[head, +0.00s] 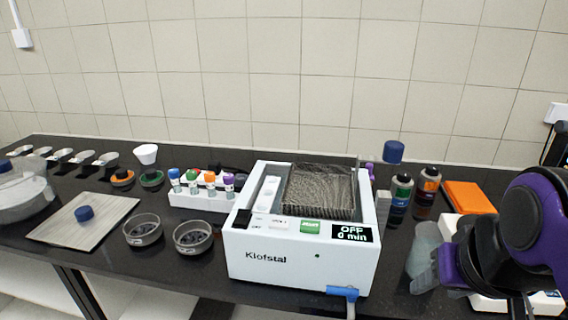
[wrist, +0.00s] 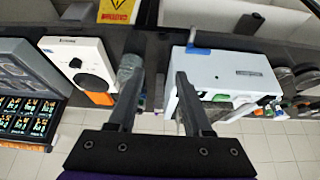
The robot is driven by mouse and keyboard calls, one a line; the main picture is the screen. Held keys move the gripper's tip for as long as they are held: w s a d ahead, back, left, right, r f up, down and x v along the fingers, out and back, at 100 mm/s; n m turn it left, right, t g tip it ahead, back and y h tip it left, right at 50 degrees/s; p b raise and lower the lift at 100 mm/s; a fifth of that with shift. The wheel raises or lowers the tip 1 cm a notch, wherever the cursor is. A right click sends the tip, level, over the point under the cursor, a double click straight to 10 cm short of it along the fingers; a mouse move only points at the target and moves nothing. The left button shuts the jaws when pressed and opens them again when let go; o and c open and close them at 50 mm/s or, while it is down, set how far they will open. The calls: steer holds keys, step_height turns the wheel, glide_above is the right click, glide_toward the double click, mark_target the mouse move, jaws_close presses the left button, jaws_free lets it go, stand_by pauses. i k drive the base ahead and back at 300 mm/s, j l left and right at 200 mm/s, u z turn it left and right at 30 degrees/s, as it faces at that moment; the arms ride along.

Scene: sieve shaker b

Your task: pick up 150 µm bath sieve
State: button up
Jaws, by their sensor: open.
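Two round sieves with dark mesh stand side by side on the black bench in the head view, a left one (head: 143,229) and a right one (head: 193,237). I cannot read a mesh size on either. The white Klofstal bath (head: 290,258) stands to their right, with a wire mesh basket (head: 320,190) in its top and a display reading "OFF 0 min". In the wrist view, my gripper (wrist: 158,73) is open with nothing held between its fingers. It is at the right side of the bench, well away from the round sieves, which show at the wrist view's right edge.
A clear beaker (head: 425,245) stands right of the bath, near my arm. A blue valve (head: 342,292) juts from the bath's front. A rack of capped vials (head: 203,195) stands behind the sieves. A metal plate (head: 84,220) lies to their left. Bottles (head: 400,195) stand right of the bath.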

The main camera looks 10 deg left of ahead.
mark_target(193, 237)
steer(key=l+u, duration=0.1)
steer(key=u, duration=0.3)
steer(key=k+u, duration=0.1)
steer(key=u, duration=0.25)
steer(key=l+u, duration=0.1)
steer(key=u, duration=0.3)
steer(key=k+u, duration=0.1)
steer(key=u, duration=0.25)
steer(key=j+z, duration=0.15)
steer(key=z, duration=0.3)
steer(key=j+z, duration=0.15)
steer(key=z, duration=0.25)
steer(key=j+z, duration=0.25)
steer(key=j, duration=0.15)
steer(key=k+j+z, duration=0.2)
steer(key=j, duration=0.2)
steer(key=i, duration=0.1)
